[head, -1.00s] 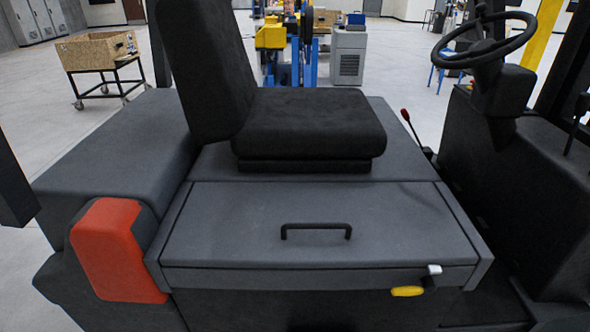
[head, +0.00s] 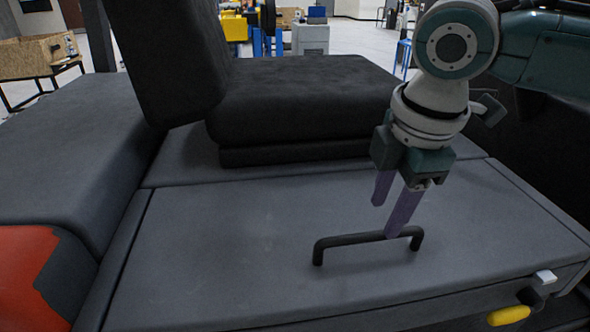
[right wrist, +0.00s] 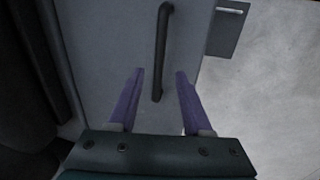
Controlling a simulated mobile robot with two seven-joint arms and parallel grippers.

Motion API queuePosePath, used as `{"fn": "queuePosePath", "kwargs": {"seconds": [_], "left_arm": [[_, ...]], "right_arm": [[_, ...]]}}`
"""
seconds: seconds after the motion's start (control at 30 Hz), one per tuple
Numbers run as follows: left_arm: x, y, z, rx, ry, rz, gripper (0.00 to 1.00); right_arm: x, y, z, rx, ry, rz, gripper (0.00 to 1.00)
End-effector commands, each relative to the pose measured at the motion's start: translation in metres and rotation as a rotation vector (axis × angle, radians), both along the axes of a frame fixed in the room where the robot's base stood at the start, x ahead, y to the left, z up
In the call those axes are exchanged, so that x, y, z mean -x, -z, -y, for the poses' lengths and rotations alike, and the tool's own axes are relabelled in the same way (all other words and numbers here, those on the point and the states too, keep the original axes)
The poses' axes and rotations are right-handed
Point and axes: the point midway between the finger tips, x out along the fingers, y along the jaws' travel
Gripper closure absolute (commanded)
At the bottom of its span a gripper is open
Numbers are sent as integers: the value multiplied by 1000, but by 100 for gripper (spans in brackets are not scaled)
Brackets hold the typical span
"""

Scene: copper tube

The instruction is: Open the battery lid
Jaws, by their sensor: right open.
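The battery lid (head: 220,255) is a flat dark grey panel in front of the seat, lying closed. A black bar handle (head: 350,240) stands on it. My right gripper (head: 385,217) is open and points down at the right part of the handle. In the head view one finger overlaps the bar and the other is behind it. In the right wrist view the handle (right wrist: 162,50) runs between the two purple fingertips (right wrist: 160,72), with a gap on each side. I cannot tell how deep the fingers reach. My left gripper is out of view.
A yellow lever (head: 509,316) with a silver tab (head: 545,277) sits at the lid's front right corner. The black seat (head: 300,100) stands behind the lid. An orange-red corner piece (head: 30,270) is at the left. The lid's top is otherwise clear.

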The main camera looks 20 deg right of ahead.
Motion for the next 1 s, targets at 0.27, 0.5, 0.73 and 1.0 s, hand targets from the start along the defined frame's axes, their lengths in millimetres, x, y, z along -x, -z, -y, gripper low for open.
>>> {"fn": "queuePosePath", "kwargs": {"seconds": [0.27, 0.5, 0.73, 1.0], "left_arm": [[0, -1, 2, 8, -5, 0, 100], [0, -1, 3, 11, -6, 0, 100], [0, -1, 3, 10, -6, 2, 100], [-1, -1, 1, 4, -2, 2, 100]], "right_arm": [[-8, 42, 1, -2, 1, -2, 50], [-10, 50, 2, 0, 0, 1, 50], [-10, 50, 2, -1, 0, 1, 58], [-10, 50, 2, -1, 0, 1, 89]]}}
